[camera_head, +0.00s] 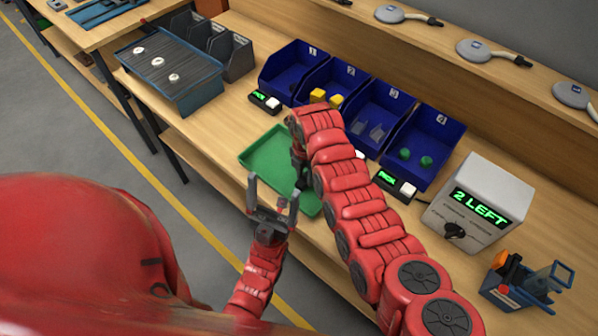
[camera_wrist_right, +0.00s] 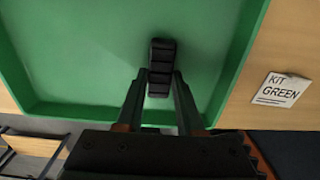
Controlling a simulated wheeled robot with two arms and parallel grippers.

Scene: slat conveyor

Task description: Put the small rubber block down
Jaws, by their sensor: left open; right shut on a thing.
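The small rubber block (camera_wrist_right: 162,55) is black and ridged, and sits between the fingertips of my right gripper (camera_wrist_right: 157,84). The right gripper is shut on it, over the floor of the green tray (camera_wrist_right: 75,50). I cannot tell whether the block touches the tray. In the head view my right gripper (camera_head: 299,165) is over the green tray (camera_head: 264,156), partly hidden by my arm, and the block cannot be made out clearly. My left gripper (camera_head: 272,190) is open and empty, near the tray's front edge.
Blue numbered bins (camera_head: 292,72) stand behind the tray, some holding yellow or green pieces. A slat conveyor (camera_head: 170,70) is at left. A grey box (camera_head: 478,204) reading "2 LEFT" and a blue tool holder (camera_head: 513,290) are at right. A "KIT GREEN" label (camera_wrist_right: 281,89) lies beside the tray.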

